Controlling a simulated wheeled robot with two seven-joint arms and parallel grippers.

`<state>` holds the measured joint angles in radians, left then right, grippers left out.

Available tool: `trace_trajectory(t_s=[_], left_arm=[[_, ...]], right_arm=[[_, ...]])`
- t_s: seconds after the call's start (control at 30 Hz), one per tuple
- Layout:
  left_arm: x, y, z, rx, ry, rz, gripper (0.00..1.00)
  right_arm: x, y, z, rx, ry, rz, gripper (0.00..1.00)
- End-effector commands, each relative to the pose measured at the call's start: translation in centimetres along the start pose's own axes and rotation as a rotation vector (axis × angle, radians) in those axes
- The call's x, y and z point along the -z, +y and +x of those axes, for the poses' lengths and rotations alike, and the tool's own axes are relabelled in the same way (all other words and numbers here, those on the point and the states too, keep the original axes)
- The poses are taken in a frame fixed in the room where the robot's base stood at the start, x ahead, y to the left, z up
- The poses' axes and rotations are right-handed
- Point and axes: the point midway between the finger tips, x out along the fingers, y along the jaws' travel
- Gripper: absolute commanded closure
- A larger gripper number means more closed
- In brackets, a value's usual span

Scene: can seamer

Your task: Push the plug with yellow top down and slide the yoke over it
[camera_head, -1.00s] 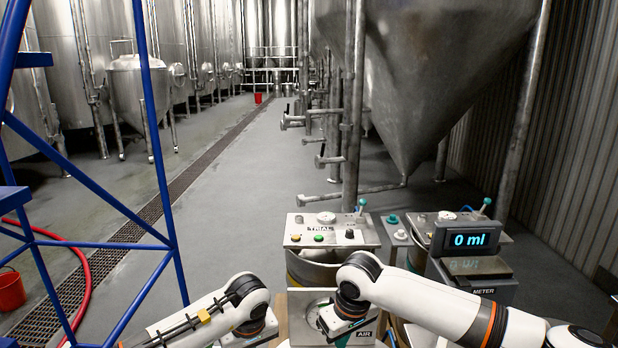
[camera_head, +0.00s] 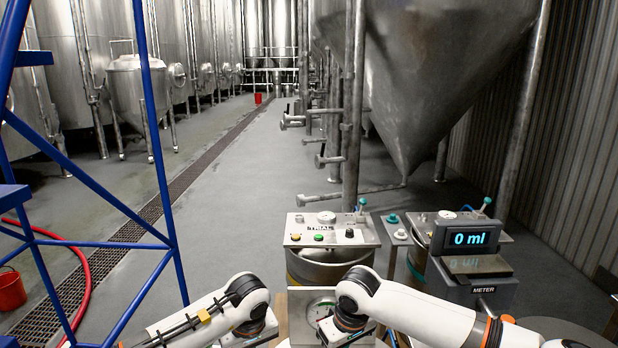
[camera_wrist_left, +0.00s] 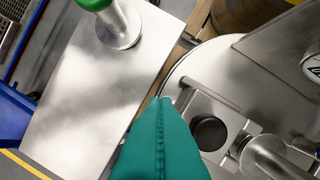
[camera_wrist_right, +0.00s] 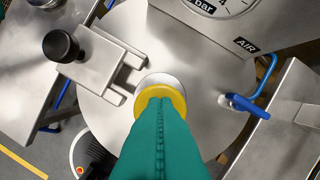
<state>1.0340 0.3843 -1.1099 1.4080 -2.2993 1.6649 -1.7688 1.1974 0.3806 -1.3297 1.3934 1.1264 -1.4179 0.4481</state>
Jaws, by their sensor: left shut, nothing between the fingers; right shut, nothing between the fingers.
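The plug with yellow top (camera_wrist_right: 150,88) stands on a round steel lid in the right wrist view, with a pale disc around its base. My right gripper (camera_wrist_right: 160,103) is shut, its teal fingertips over the yellow top and hiding part of it; I cannot tell whether they press on it. The yoke (camera_wrist_right: 104,62), a forked steel plate with a black knob, lies left of the plug, prongs towards it and apart from it. In the left wrist view, my left gripper (camera_wrist_left: 160,104) is shut and empty beside the yoke (camera_wrist_left: 203,108) and its black knob.
A pressure gauge panel marked AIR (camera_wrist_right: 215,25) stands beside the lid. A blue-handled valve (camera_wrist_right: 240,103) is right of the plug. A steel plate with a green-topped post (camera_wrist_left: 118,25) lies left of my left gripper. The meter (camera_head: 470,240) reads 0 ml.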

Motion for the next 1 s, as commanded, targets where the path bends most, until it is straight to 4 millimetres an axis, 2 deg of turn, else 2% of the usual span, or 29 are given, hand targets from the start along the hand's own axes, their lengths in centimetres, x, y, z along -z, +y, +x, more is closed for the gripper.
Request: trace_trajectory(t_s=[0.17, 1.0], left_arm=[[0.1, 0.0, 0.2, 0.000, 0.000, 0.000, 1.00], [0.9, 0.0, 4.3, -0.001, 0.001, 0.000, 1.00]], right_arm=[[0.2, 0.0, 0.3, 0.000, 0.005, 0.000, 1.00], [0.3, 0.0, 0.4, 0.000, 0.007, 0.000, 1.00]])
